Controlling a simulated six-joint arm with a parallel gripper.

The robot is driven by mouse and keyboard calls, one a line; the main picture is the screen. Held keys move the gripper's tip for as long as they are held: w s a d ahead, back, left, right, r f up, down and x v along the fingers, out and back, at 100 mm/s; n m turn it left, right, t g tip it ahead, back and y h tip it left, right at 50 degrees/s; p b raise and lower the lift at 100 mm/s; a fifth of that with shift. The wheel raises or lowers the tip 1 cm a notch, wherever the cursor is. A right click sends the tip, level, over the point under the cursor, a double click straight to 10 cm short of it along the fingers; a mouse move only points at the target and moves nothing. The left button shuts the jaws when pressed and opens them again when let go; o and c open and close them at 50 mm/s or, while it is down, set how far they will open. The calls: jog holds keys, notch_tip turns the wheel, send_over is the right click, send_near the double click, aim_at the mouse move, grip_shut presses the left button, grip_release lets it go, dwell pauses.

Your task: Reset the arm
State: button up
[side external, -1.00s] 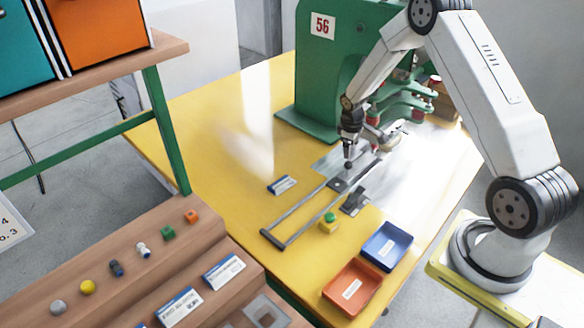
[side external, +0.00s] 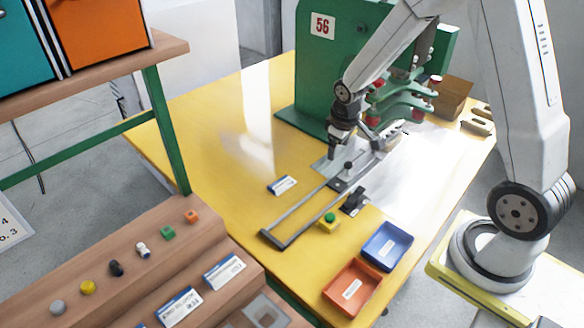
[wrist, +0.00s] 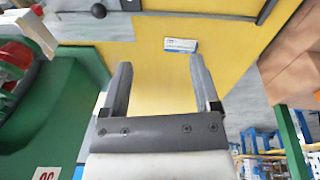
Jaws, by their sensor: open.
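My gripper (side external: 333,152) is in front of the green machine in the side view, just above and left of the black knob (side external: 348,165) on the slide carriage. In the wrist view my gripper (wrist: 160,72) has its two grey fingers spread apart, with only yellow tabletop between them. The black knob (wrist: 99,10) shows at the top left there, outside the fingers. The slide rails (side external: 305,212) run from the machine toward the front of the yellow table (side external: 215,135).
The green machine (side external: 318,85) marked 56 stands close behind my gripper, with green arms at its right. The table's left is clear.

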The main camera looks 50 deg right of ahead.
jog(key=s+a+r+m+t+y, duration=0.1)
jog(key=s+a+r, duration=0.4)
jog(key=s+a, duration=0.5)
jog(key=shift+s+a, duration=0.4)
jog(key=shift+s, duration=0.3)
